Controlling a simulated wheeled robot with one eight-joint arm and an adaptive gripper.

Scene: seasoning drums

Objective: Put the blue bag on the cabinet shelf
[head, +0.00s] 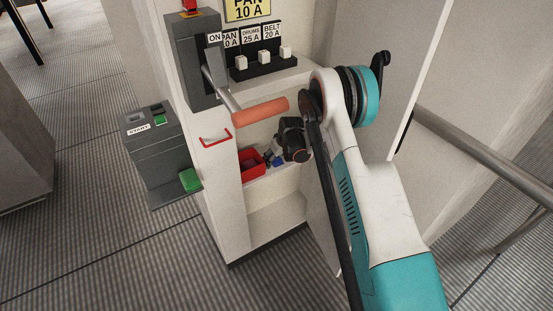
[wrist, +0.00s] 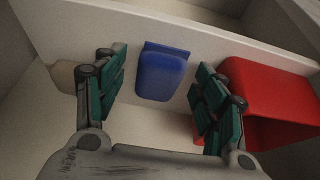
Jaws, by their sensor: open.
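The blue bag (wrist: 163,76) lies on the cabinet shelf (wrist: 215,42), near its edge, in the wrist view. A small blue patch of it (head: 278,158) shows in the head view, partly hidden by my gripper. My gripper (wrist: 162,66) is open, its two green-padded fingers on either side of the bag with visible gaps on both sides. In the head view my gripper (head: 283,152) reaches into the cabinet's open front, over the shelf (head: 273,179); its fingers are hard to make out there.
A red bin (wrist: 275,88) stands right of the bag, close to my right finger; it also shows in the head view (head: 247,166). A lever with an orange handle (head: 260,110) juts out above the opening. The open cabinet door is on the right, near my arm. A lower compartment (head: 275,217) looks empty.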

